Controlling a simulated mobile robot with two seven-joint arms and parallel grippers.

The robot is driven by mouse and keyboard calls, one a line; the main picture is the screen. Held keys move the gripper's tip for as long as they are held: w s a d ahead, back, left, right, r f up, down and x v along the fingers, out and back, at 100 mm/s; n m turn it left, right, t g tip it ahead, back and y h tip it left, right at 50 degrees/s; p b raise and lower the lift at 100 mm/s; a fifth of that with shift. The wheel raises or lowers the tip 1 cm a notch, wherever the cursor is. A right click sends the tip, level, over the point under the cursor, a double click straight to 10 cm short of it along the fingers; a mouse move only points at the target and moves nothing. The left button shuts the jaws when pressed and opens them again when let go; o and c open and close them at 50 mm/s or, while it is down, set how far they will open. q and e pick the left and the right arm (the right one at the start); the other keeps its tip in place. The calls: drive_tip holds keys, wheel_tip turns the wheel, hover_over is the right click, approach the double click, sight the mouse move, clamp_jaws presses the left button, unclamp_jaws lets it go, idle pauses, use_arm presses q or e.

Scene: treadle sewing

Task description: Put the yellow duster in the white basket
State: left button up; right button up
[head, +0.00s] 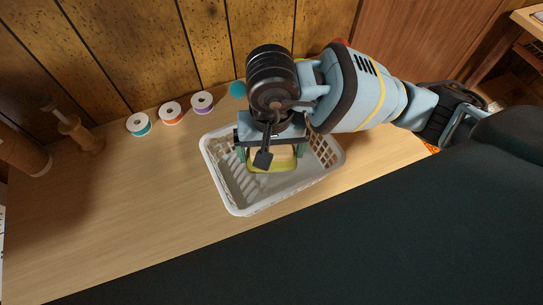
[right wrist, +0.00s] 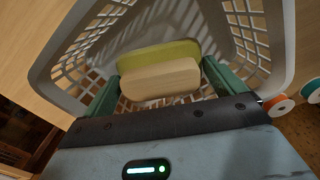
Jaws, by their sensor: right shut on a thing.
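The yellow duster (head: 284,167) has a pale wooden back and a yellow-green pad. My right gripper (head: 271,154) is shut on it, one green finger on each side. The right wrist view shows the wooden back of the duster (right wrist: 160,79) between the fingers. The white basket (head: 226,190) has lattice walls and stands on the wooden table. The gripper and duster are inside the outline of its opening, seen from above. I cannot tell whether the duster touches the basket floor. The basket rim also surrounds the duster in the right wrist view (right wrist: 52,58). My left gripper is not in view.
Thread spools stand behind the basket, with teal (head: 138,124), orange (head: 171,113) and purple (head: 203,102) thread. A turned wooden piece (head: 78,130) stands at the left. The wooden table (head: 120,210) is clear left of the basket. A panelled wall (head: 150,50) rises behind.

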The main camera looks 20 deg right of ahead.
sight(272, 149)
drive_tip(key=shift+f, duration=1.9)
drive_tip(key=shift+f, duration=0.1)
drive_tip(key=o, duration=0.5)
drive_tip(key=shift+f, duration=0.1)
drive_tip(key=shift+o, duration=0.5)
drive_tip(key=shift+r, duration=0.2)
drive_tip(key=shift+r, duration=0.35)
wheel_tip(272, 149, up, 11)
drive_tip(key=shift+r, duration=0.2)
